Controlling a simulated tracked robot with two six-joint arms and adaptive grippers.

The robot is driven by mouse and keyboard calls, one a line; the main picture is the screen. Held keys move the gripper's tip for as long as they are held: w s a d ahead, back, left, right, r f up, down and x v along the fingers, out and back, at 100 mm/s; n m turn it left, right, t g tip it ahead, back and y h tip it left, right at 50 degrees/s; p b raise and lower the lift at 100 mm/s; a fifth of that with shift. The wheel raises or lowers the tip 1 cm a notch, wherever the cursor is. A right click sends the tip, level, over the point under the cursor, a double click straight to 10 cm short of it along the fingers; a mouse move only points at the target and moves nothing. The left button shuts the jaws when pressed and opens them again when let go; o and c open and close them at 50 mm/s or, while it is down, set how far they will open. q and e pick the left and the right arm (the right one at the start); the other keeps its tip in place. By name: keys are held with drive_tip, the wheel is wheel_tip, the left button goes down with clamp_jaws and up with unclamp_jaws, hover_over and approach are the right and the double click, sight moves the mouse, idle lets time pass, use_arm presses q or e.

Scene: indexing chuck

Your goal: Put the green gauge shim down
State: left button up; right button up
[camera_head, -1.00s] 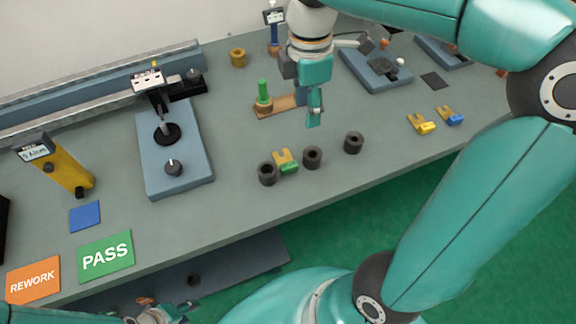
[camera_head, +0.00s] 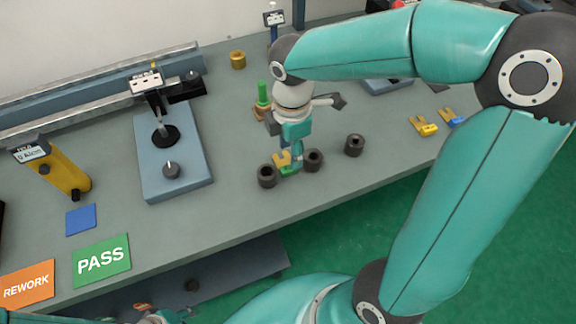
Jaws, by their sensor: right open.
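The green gauge shim (camera_head: 283,159) has a yellow forked end and a green grip. It lies on the grey bench between two dark rings, a left one (camera_head: 267,176) and a middle one (camera_head: 313,160). My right gripper (camera_head: 292,165) is open and points down at the shim's green grip, partly covering it. I cannot tell whether the fingers touch it. My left gripper (camera_head: 165,317) shows only in part at the bottom edge, and its fingers are unclear.
A third dark ring (camera_head: 354,145) stands to the right. A yellow shim (camera_head: 423,126) and a blue-gripped shim (camera_head: 451,117) lie farther right. The gauge stand (camera_head: 172,150), PASS card (camera_head: 101,261) and REWORK card (camera_head: 27,286) are at left. The bench front edge is close.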

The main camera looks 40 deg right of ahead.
sight(285, 162)
drive_tip(key=f, duration=0.5)
drive_tip(key=shift+s+a, duration=0.2)
clamp_jaws()
